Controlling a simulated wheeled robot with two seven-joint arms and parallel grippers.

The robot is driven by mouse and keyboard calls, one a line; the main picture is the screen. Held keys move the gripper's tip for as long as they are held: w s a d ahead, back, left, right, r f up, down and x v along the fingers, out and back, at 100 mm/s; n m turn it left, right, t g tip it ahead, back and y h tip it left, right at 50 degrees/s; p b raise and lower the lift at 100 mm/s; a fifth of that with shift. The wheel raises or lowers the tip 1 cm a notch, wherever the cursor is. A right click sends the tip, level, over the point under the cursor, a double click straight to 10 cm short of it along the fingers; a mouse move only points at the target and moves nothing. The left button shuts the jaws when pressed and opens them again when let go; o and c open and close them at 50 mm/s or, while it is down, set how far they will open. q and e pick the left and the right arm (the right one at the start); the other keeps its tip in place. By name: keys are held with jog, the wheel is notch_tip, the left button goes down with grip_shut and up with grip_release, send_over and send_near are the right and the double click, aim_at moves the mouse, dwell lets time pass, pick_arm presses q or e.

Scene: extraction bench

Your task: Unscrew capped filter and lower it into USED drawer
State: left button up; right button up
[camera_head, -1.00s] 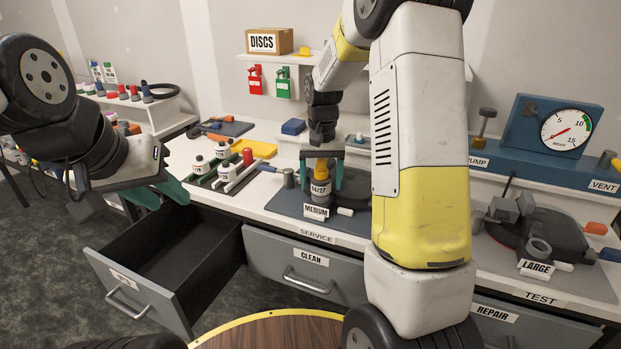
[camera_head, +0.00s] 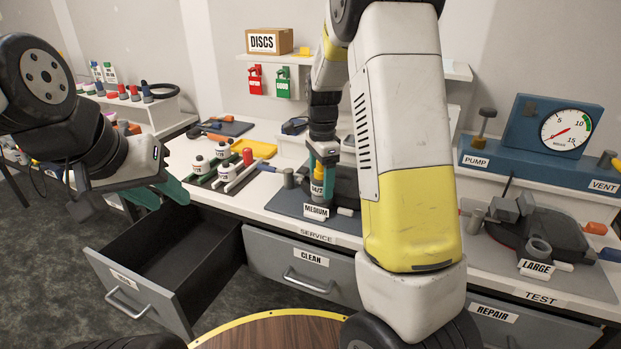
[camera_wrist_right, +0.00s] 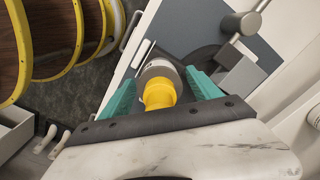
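The capped filter (camera_head: 318,188), with its yellow cap, stands upright at the MEDIUM station (camera_head: 316,211). My right gripper (camera_head: 322,178) points down at it, a finger on either side. The right wrist view shows the yellow cap (camera_wrist_right: 160,94) and the wider grey-white body between the teal fingers (camera_wrist_right: 162,88). I cannot tell whether the fingers press on the body. The finger nearest the head camera covers part of the filter. The USED drawer (camera_head: 134,297) is pulled open at lower left and its visible inside looks empty. My left gripper (camera_head: 158,196) is open and empty above its back part.
The CLEAN drawer (camera_head: 305,272) is shut, right of the open drawer. A rack of bottles (camera_head: 222,165) stands left of the station. The LARGE station (camera_head: 535,235) and the pump gauge (camera_head: 555,125) are at right. A round wooden top (camera_head: 275,333) is at the front.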

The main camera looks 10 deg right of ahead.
jog(key=c, duration=1.5)
jog(key=n, duration=0.3)
jog(key=shift+n, duration=0.4)
jog(key=n, duration=1.6)
jog(key=shift+r+n, duration=0.1)
jog(key=shift+n, duration=0.3)
jog(key=o, duration=1.1)
jog(key=shift+n, duration=0.6)
jog(key=o, duration=0.5)
